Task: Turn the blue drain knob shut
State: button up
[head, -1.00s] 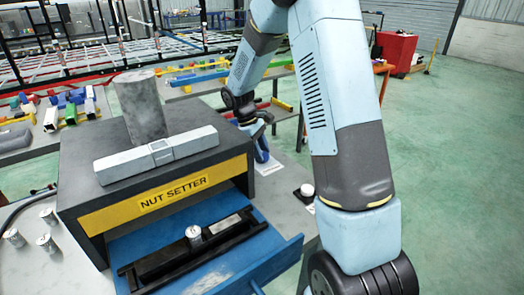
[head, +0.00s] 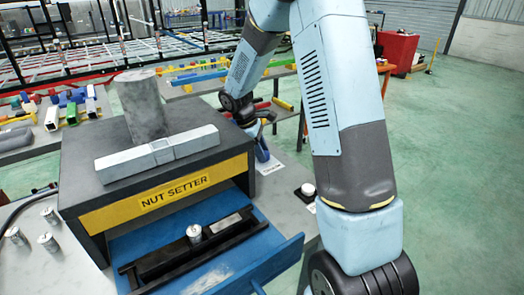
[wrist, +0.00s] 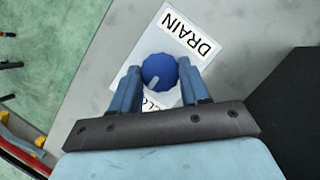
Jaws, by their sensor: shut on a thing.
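The blue drain knob (wrist: 160,68) is faceted and round, with a pale pointer mark toward its lower left in the wrist view. More lettering (wrist: 150,104) below the knob is partly hidden by my gripper. My gripper (wrist: 159,72) has one blue finger on each side of the knob and is shut on it. In the head view my gripper (head: 262,147) is low behind the nut setter, and I cannot make out the knob there.
The nut setter (head: 85,224) stands left of my gripper, with a blue drawer (head: 292,250) pulled out in front. A black-based white button (head: 306,191) is on the grey bench to the right. Several metal cylinders (head: 48,242) stand at left.

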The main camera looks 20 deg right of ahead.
jog(key=o, duration=1)
jog(key=shift+d, duration=0.1)
jog(key=shift+o, duration=0.2)
jog(key=v, duration=1.3)
jog(key=shift+r, duration=0.35)
jog(key=shift+w, duration=0.1)
jog(key=s+d+r+m+t+y, duration=0.1)
jog(key=s+d+r+m+t, duration=0.15)
jog(key=s+r, duration=0.45)
jog(key=s+d+r+m+t+y, duration=0.1)
jog(key=s+r+m, duration=0.3)
jog(key=s, duration=0.4)
jog(key=s+d+r+m+t+y, duration=0.1)
jog(key=s+m+t, duration=0.3)
jog(key=s, duration=1.2)
jog(key=shift+d+m+y, duration=0.5)
jog(key=shift+m+y, duration=0.1)
jog(key=shift+m, duration=0.55)
